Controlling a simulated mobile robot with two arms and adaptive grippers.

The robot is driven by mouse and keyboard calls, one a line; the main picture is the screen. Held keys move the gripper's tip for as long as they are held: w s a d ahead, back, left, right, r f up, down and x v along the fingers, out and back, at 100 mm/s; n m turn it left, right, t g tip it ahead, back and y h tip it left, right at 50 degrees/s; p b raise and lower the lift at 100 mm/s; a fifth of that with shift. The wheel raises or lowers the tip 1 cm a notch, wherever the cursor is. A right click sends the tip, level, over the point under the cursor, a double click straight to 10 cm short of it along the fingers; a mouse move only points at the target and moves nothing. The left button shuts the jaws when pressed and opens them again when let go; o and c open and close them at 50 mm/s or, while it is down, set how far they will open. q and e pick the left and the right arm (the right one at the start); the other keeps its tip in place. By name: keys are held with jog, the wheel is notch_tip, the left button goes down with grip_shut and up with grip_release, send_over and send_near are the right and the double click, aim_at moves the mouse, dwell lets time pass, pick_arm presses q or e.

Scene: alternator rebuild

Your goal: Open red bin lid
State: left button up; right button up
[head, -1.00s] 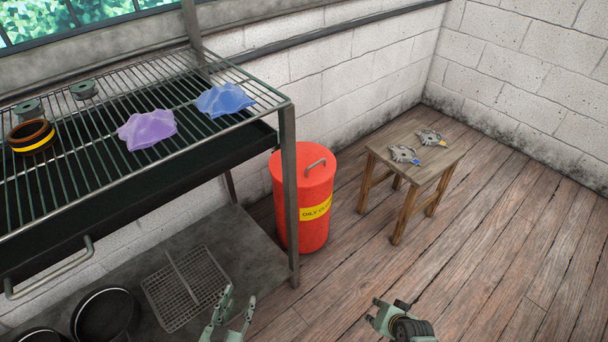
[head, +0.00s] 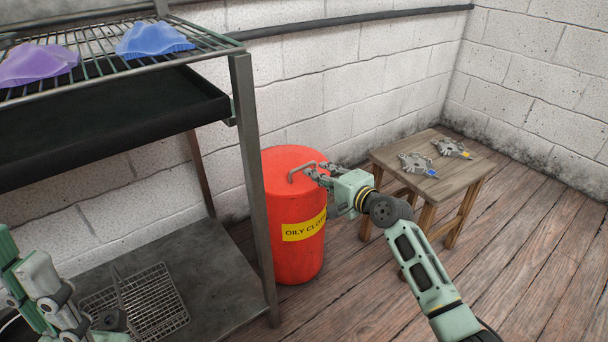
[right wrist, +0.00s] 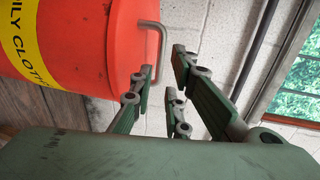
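The red bin (head: 292,248) stands on the floor beside the rack, with a yellow "OILY CLOTHS" label. Its round red lid (head: 285,160) is down on the bin and carries a grey bar handle (head: 302,168). My right gripper (head: 314,172) is at the handle's right side. In the right wrist view the right gripper (right wrist: 165,75) has its fingers spread, with the handle (right wrist: 160,40) just beyond the tips near the left finger. Contact is not clear. My left gripper (head: 85,318) is at the lower left, partly cut off; its finger opening cannot be made out.
The metal rack (head: 247,180) stands close to the bin's left, with purple cloth (head: 38,65) and blue cloth (head: 152,40) on top. A wooden stool (head: 440,170) with metal parts stands to the right. A wire basket (head: 135,300) lies on the lower shelf.

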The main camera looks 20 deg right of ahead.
aim_at(307, 179)
jog(key=b+x, duration=0.2)
jog(key=x, duration=0.3)
jog(key=shift+w+f, duration=0.15)
jog(key=shift+f, duration=0.05)
jog(key=shift+w+a, duration=0.15)
jog(key=shift+w, duration=0.2)
jog(key=shift+c, duration=0.2)
grip_shut()
